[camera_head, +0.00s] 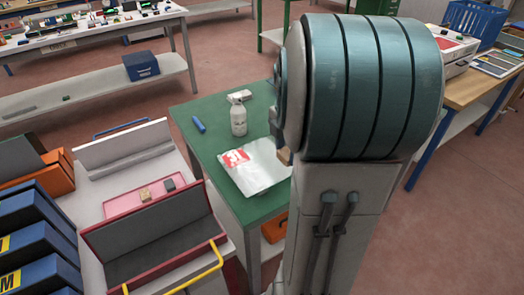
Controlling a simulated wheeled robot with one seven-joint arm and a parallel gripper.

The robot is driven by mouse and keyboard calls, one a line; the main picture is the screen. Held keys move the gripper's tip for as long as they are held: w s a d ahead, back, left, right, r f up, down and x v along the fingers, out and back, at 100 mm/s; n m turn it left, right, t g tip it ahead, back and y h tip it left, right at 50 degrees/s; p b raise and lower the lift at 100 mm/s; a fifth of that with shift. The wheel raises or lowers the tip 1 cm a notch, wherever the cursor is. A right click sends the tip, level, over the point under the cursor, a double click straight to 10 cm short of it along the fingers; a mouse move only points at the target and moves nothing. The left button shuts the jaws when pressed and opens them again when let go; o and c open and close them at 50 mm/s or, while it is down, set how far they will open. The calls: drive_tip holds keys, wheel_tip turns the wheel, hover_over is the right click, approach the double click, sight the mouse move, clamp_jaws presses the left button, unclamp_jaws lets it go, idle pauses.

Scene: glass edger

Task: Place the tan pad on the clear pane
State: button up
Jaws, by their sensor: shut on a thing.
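The clear pane (262,177) looks like a shiny, pale sheet with a red and white label at its upper left. It lies flat on the green table (217,160). My gripper (281,147) is at the pane's right edge, mostly hidden behind my large teal arm link. It is shut on a small tan piece, the tan pad (284,156), of which only a corner shows. I cannot tell whether the pad touches the pane.
A white bottle (239,119), a blue stick (198,125) and a pale block (239,96) stand or lie behind the pane. A pink tray (122,204) at left holds a tan block (145,194) and a dark block (169,185). My arm hides the table's right side.

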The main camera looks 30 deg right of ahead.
hover_over(252, 171)
wheel_tip(252, 171, down, 7)
drive_tip(key=shift+a+r+p, duration=0.1)
drive_tip(key=shift+p, duration=0.2)
drive_tip(key=shift+f, duration=2)
drive_tip(key=shift+f, duration=0.15)
drive_tip(key=o, duration=1)
drive_tip(key=shift+c, duration=0.2)
